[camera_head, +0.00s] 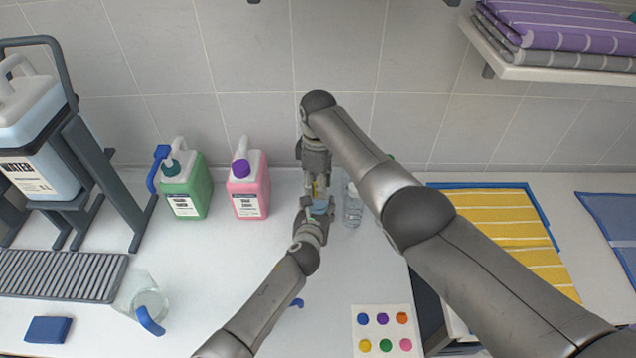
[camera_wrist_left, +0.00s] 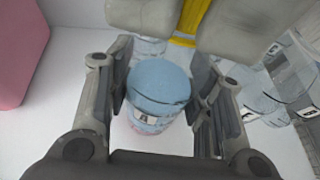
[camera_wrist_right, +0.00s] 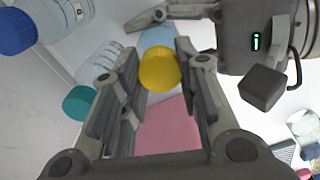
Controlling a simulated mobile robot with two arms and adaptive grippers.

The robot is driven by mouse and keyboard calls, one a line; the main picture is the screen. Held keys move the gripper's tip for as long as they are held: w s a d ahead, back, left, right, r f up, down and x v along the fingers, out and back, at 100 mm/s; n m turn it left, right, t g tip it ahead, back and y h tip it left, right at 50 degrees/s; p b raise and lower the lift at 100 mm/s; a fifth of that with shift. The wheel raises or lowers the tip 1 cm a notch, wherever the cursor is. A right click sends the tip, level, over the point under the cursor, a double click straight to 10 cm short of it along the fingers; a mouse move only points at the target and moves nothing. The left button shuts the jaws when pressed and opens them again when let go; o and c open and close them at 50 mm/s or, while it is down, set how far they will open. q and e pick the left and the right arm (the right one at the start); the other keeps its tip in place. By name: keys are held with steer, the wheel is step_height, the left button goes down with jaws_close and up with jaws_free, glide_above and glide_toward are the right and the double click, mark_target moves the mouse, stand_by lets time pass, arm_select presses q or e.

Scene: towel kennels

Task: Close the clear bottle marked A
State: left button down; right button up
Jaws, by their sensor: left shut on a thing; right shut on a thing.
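The clear, bluish bottle marked A (camera_wrist_left: 158,92) stands between the fingers of my left gripper (camera_wrist_left: 160,105), which is shut on it; its label faces the left wrist camera. In the head view the bottle (camera_head: 320,207) is small and partly covered by both grippers. My right gripper (camera_head: 316,178) points down just above it. In the right wrist view, my right gripper is shut on a yellow cap (camera_wrist_right: 159,69), with the bluish bottle (camera_wrist_right: 154,39) just beyond it. The yellow also shows in the left wrist view (camera_wrist_left: 190,22). I cannot tell whether cap and bottle touch.
Another clear bottle (camera_head: 352,207) stands close on the right. Pink (camera_head: 248,187) and green (camera_head: 185,187) jugs stand left. A pitcher (camera_head: 147,300), a rack with a water container (camera_head: 40,150), a dotted card (camera_head: 384,333) and a yellow towel (camera_head: 500,235) surround clear white counter.

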steer(key=m, duration=0.9)
steer(key=shift+m, duration=0.4)
steer(key=m, duration=0.4)
steer(key=shift+m, duration=0.3)
steer(key=m, duration=0.5)
steer(key=shift+f+m, duration=0.1)
steer(key=shift+m, duration=0.3)
steer(key=o, duration=1.2)
step_height(320, 180, up, 12)
steer(key=shift+r, duration=0.1)
